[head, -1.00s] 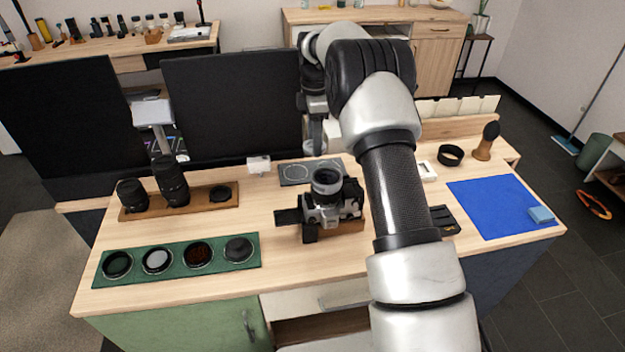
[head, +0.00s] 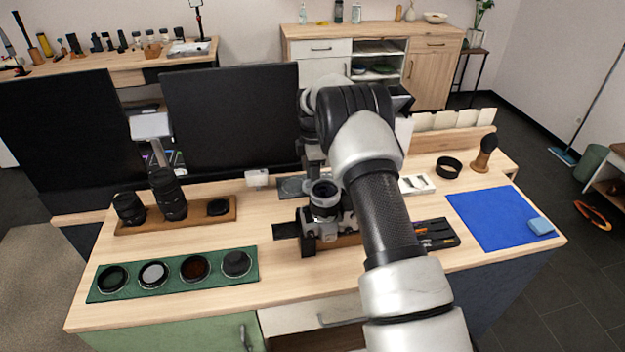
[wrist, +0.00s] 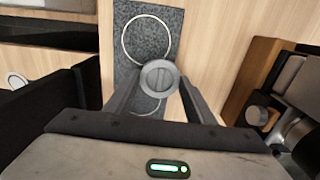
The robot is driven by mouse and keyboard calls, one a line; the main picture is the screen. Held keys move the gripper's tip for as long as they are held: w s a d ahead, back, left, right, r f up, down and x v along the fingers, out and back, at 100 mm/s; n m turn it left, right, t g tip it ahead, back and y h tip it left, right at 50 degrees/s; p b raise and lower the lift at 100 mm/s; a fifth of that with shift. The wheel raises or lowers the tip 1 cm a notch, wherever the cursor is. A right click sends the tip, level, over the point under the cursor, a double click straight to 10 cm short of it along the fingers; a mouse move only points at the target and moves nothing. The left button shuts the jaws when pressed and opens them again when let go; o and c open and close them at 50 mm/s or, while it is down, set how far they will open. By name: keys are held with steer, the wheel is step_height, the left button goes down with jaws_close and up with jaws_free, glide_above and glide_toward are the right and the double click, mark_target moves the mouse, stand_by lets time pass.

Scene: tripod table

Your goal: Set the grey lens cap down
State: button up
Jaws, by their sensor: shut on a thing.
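The grey lens cap (wrist: 158,77) is a small round disc with a bar across it, seen in the wrist view. My gripper (wrist: 159,84) is shut on it, one finger on each side. Beneath is a dark grey felt mat (wrist: 167,27) with two pale ring outlines. The far ring is bare, and the cap overlaps the upper part of the nearer ring. I cannot tell the gap between cap and mat. In the head view the mat (head: 291,186) shows partly behind the camera. My arm hides the cap and fingers there.
The silver-black camera (head: 322,220) on its wooden block stands close to the mat, at the right in the wrist view (wrist: 297,130). A green filter tray (head: 173,275), a wooden lens rack (head: 180,221), a blue cloth (head: 490,217) and black monitors (head: 228,112) surround it.

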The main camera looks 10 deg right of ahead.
steer(key=shift+f, duration=0.2)
steer(key=o, duration=1.1)
